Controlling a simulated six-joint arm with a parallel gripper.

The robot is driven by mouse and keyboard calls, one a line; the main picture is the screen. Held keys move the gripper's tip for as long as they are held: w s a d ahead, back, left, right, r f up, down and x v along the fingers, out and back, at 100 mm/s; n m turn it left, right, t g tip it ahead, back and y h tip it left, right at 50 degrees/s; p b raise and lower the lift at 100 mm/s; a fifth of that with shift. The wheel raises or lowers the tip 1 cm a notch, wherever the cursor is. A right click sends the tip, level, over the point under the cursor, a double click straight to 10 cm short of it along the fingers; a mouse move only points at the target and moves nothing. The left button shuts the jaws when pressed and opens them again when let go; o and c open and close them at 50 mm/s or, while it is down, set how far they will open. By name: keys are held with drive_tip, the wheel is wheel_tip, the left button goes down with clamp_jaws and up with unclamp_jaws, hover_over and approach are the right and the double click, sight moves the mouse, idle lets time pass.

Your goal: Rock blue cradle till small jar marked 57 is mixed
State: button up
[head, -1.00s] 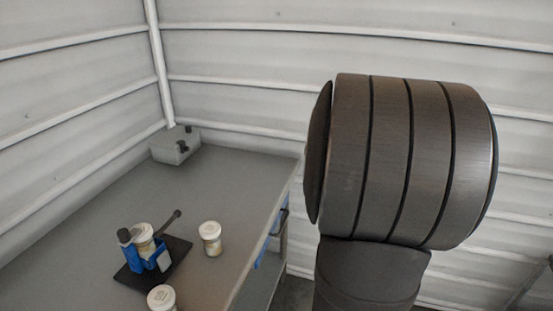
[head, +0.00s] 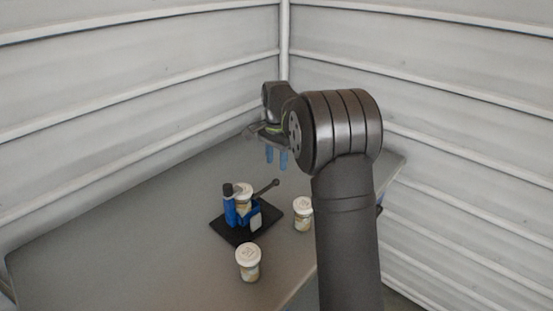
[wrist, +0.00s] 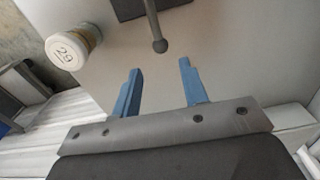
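The blue cradle (head: 231,212) stands on a black base (head: 229,233), with a white-lidded jar (head: 243,191) in it. The number on that jar is not readable. A dark lever with a round knob (head: 276,182) sticks out from the cradle to the upper right; its knob also shows in the wrist view (wrist: 159,46). My gripper (head: 276,166) has two blue fingers pointing down, above and behind the knob. In the wrist view my gripper (wrist: 160,66) is open and empty, with the knob just beyond the fingertips and apart from them.
A jar (head: 248,264) stands in front of the base, its mark unclear. Another jar (head: 303,215) stands to the right near my arm. The wrist view shows a jar marked 29 (wrist: 73,47). The grey table (head: 120,240) is clear on the left.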

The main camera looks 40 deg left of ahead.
sight(276, 181)
drive_tip(key=shift+f, duration=4.5)
drive_tip(key=shift+c, duration=0.4)
drive_tip(key=c, duration=0.5)
